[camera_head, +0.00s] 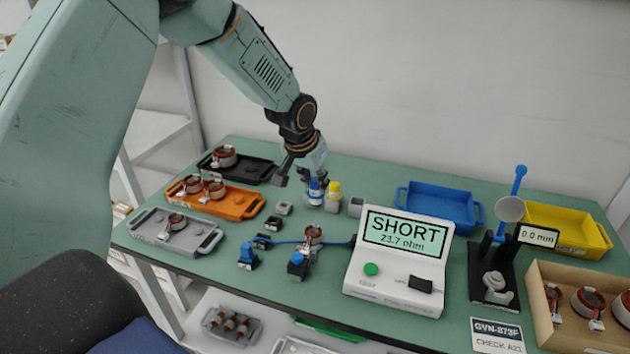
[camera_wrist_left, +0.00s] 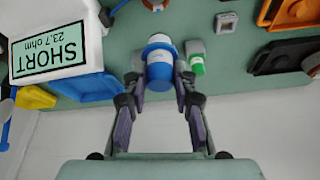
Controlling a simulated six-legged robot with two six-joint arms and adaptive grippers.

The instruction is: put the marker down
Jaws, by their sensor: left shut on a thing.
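My left gripper (camera_head: 315,182) reaches down at the back middle of the table. It is shut on a blue marker (camera_head: 315,190), which has a white band. In the left wrist view the blue marker (camera_wrist_left: 160,63) stands between the two fingers (camera_wrist_left: 158,88). A grey holder block shows at its lower end in the head view; I cannot tell whether the marker rests in it. A yellow-topped marker (camera_head: 334,188) stands just right of it. A green marker (camera_wrist_left: 196,66) shows beside the held one in the left wrist view. My right gripper is not in view.
A tester (camera_head: 395,284) reading SHORT, 23.7 ohm, stands to the right. Black, orange (camera_head: 248,207) and grey trays (camera_head: 150,228) with coils line the left. Blue (camera_head: 437,203) and yellow bins (camera_head: 572,226) sit at the right. A gauge and a box of coils are front right.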

